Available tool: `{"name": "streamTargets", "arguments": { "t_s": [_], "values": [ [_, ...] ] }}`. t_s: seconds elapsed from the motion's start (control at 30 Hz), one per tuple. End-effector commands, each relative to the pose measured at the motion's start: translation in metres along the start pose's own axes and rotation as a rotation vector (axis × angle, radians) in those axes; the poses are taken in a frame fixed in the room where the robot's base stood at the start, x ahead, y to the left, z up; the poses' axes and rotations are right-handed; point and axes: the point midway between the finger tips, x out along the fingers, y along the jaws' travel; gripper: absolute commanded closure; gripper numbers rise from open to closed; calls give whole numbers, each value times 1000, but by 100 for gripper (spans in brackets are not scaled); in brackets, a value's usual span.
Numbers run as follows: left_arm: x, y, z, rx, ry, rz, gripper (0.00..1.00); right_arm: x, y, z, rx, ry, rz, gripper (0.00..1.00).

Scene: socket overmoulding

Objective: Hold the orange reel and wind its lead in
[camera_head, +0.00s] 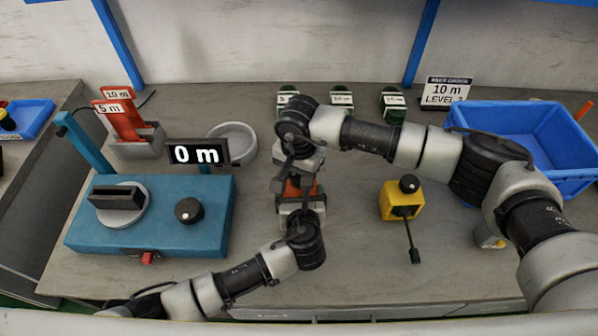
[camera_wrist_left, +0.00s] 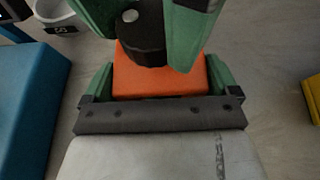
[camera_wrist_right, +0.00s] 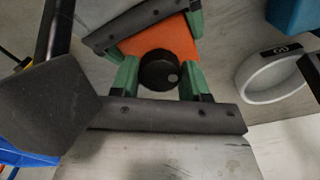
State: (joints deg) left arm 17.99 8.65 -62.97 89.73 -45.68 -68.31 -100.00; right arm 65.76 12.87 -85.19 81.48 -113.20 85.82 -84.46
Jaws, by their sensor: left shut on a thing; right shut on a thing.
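The orange reel (camera_head: 291,190) is between my two grippers at the middle of the table, partly hidden by them. Its orange body (camera_wrist_left: 160,84) and black knob (camera_wrist_left: 143,45) show in the left wrist view. My left gripper (camera_head: 300,198), from the near side, is shut on the orange body, with a green finger at either side. My right gripper (camera_head: 301,174), from the far side, is shut on the black knob. The knob (camera_wrist_right: 158,72) shows between its fingers in the right wrist view. I cannot make out the reel's lead.
A blue machine (camera_head: 150,220) stands left, with a display (camera_head: 197,153) reading "0 m". A blue bin (camera_head: 535,130) is back right.

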Motion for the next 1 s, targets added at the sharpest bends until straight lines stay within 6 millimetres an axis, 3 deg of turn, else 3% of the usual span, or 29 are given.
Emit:
{"name": "streamTargets", "arguments": {
  "t_s": [0.3,0.73,0.77,0.9,1.0],
  "values": [
    [-1,-1,-2,1,3,-2,33,0,0,-2,98,2,-1,78],
    [-2,-1,-4,2,5,-3,33,0,0,-2,107,3,-2,78],
    [-2,-1,-4,2,5,-3,33,0,0,-2,107,3,-2,51],
    [-2,-1,-4,2,7,-3,33,0,0,-2,106,3,-2,30],
    [-1,-1,-4,2,7,-2,33,0,0,-1,105,2,-1,28]
  ]
}}
